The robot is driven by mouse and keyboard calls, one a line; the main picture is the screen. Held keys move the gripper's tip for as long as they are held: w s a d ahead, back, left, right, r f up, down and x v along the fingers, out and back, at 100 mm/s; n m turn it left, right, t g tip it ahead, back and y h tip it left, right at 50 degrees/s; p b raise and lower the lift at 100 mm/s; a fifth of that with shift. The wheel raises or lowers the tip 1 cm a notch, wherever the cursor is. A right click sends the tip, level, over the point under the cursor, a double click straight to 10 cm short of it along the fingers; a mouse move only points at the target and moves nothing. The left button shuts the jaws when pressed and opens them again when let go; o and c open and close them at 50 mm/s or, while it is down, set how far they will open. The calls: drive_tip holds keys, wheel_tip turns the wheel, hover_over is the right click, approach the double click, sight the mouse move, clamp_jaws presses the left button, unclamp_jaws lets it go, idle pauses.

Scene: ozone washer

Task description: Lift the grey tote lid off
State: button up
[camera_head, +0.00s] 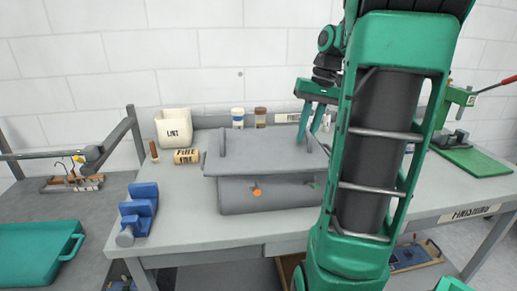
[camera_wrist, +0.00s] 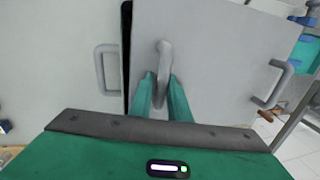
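The grey tote (camera_head: 255,195) stands on the grey bench, with its flat grey lid (camera_head: 265,155) on top. A raised handle (camera_head: 223,142) is at the lid's left end. My gripper (camera_head: 313,132) is above the lid's right end, fingers pointing down and apart. In the wrist view, my gripper (camera_wrist: 161,80) has a grey handle (camera_wrist: 163,62) between and just beyond its two teal fingertips. I cannot tell whether either finger touches it. The lid's right end is partly hidden by my arm in the head view.
A blue holder (camera_head: 140,212) is at the bench's left front. A green press (camera_head: 470,155) stands at right. Bare bench (camera_head: 180,225) lies left of the tote.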

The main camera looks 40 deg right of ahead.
drive_tip(key=shift+a, duration=0.1)
drive_tip(key=shift+c, duration=0.5)
clamp_jaws()
idle(0.9)
